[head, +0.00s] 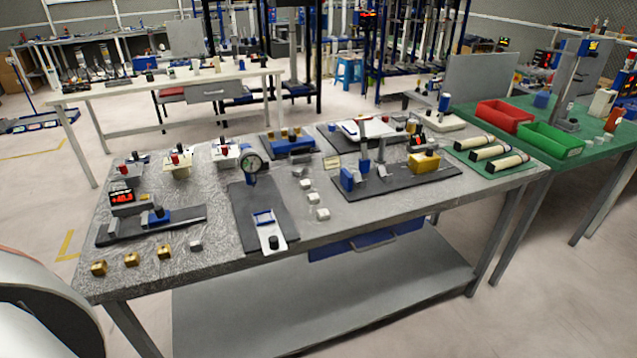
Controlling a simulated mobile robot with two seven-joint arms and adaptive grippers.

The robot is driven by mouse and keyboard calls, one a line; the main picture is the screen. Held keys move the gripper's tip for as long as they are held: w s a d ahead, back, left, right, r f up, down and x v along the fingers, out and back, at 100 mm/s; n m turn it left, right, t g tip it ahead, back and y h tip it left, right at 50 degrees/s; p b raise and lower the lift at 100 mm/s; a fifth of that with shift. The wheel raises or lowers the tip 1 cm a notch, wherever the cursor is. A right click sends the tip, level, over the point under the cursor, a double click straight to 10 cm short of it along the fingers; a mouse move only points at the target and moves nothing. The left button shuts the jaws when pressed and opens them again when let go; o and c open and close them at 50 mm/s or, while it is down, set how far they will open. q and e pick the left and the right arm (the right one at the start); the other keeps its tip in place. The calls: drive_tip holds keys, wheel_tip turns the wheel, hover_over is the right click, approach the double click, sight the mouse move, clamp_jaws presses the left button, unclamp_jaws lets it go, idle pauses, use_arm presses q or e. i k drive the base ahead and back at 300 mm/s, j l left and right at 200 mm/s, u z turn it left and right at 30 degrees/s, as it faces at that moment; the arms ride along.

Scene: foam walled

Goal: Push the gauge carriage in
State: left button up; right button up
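A dark plate (250,200) lies on the near grey bench, with a round dial gauge (252,164) standing at its far end. The carriage's near end reaches close to the bench's front edge, apart from the dial gauge. Which of these the task calls the gauge carriage is not certain. Neither of my grippers is in view.
Several brass and grey blocks (131,259) line the bench's front left. Small white blocks (318,213) stand right of the plate. A larger fixture with a yellow block (423,162) stands farther right. A green bench (590,160) with red and green bins adjoins at right.

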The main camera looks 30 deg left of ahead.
sight(272, 242)
drive_tip(key=u, duration=1.2)
